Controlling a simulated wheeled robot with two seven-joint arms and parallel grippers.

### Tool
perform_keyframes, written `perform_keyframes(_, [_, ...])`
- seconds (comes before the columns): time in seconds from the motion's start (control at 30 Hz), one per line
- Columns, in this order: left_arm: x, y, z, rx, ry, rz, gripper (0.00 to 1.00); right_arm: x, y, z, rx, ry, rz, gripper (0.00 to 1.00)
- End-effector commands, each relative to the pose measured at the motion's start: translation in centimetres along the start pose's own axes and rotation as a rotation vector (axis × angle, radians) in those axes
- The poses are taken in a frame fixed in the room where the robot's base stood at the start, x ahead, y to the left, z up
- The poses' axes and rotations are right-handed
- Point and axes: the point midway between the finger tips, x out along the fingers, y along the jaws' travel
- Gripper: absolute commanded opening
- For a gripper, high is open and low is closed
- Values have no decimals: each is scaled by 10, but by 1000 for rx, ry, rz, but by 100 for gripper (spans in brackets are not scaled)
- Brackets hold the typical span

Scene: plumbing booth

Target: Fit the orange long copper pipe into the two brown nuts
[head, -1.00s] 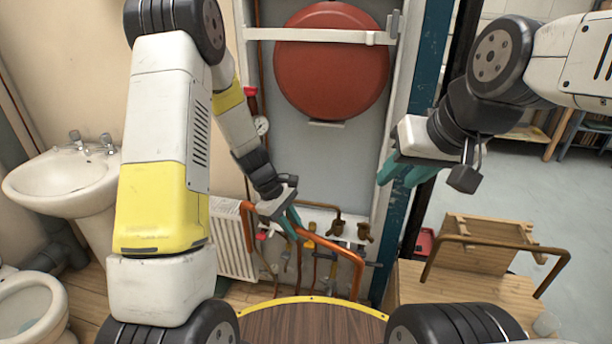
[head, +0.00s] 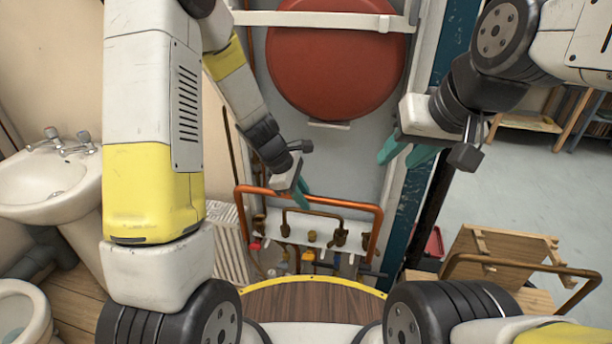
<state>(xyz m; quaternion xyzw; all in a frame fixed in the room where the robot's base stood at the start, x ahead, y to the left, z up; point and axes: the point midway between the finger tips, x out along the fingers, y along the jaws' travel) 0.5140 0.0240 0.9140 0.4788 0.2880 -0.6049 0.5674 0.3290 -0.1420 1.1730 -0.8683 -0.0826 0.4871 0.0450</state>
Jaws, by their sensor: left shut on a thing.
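The orange long copper pipe (head: 331,202) is a wide U turned downward, in front of the white pipe board (head: 318,228) in the head view. Its long bar runs nearly level and its two legs point down. My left gripper (head: 302,194) is shut on the bar near its middle. Small brown fittings (head: 340,236) sit along the board between the legs; I cannot tell which are the two brown nuts. Whether the leg ends touch any nut is not clear. My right gripper (head: 406,153) is open and empty, by the blue post, away from the pipe.
A red round tank (head: 335,65) hangs above the board. A blue post (head: 408,205) stands right of it. A sink (head: 52,183) and a radiator (head: 226,245) are left.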

Motion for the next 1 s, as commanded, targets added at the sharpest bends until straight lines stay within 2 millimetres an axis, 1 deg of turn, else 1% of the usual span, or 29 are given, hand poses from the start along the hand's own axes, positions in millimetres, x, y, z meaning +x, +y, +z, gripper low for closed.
perform_keyframes(0.23, [2,9,0,1,-1,0,0,0,0,0,0,1,0,36])
perform_keyframes(1.0, [9,53,-4,2,0,1,0,0,0,0,0,0,0,36])
